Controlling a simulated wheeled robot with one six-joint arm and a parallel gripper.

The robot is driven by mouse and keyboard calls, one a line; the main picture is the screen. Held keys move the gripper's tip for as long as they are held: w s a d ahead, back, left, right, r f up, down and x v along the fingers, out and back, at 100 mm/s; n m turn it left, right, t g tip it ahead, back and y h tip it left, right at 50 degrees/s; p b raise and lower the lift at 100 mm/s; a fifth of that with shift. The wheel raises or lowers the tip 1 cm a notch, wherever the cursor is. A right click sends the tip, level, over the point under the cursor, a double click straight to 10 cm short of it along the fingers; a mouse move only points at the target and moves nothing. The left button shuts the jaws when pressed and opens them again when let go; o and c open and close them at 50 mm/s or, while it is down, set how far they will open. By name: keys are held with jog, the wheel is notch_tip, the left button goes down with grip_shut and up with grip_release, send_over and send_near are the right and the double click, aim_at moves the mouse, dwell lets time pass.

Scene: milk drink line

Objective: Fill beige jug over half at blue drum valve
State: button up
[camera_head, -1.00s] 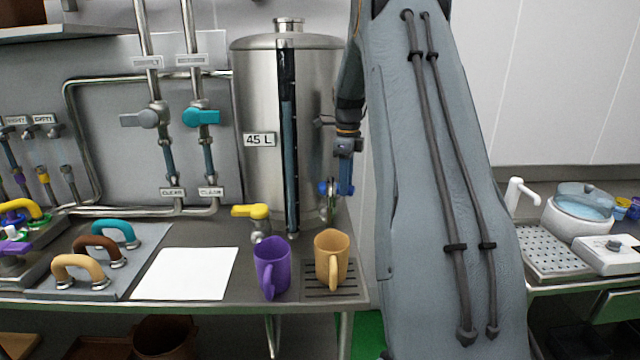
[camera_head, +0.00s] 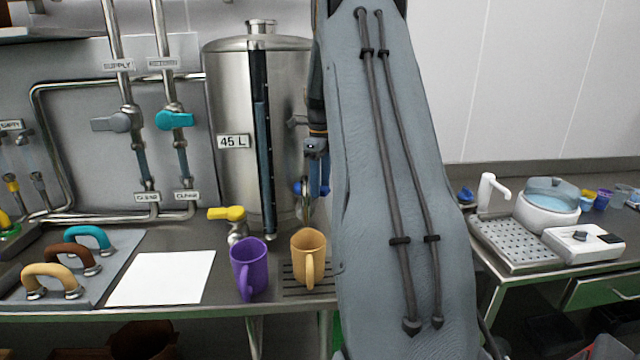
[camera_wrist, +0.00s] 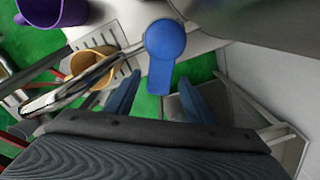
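The beige jug (camera_head: 308,262) stands upright on a slotted drip grate at the front right of the counter. It also shows in the wrist view (camera_wrist: 91,73). Its inside cannot be read for a fill level. The blue valve handle (camera_head: 298,188) is low on the right of the steel drum (camera_head: 232,100), behind and above the jug. In the wrist view the blue handle (camera_wrist: 164,58) lies ahead of and between my two blue fingers. My gripper (camera_wrist: 160,97) is open, with visible space between its fingertips and nothing held. My arm hides the drum's right side.
A purple jug (camera_head: 249,270) stands left of the beige one. A yellow valve (camera_head: 228,214) is behind it. A white sheet (camera_head: 162,277) and several coloured handles (camera_head: 70,256) lie left. A second counter with a perforated tray (camera_head: 513,245) is at right.

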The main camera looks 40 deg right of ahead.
notch_tip(320, 180, up, 8)
jog(key=shift+f+b, duration=0.1)
jog(key=shift+b, duration=1.1)
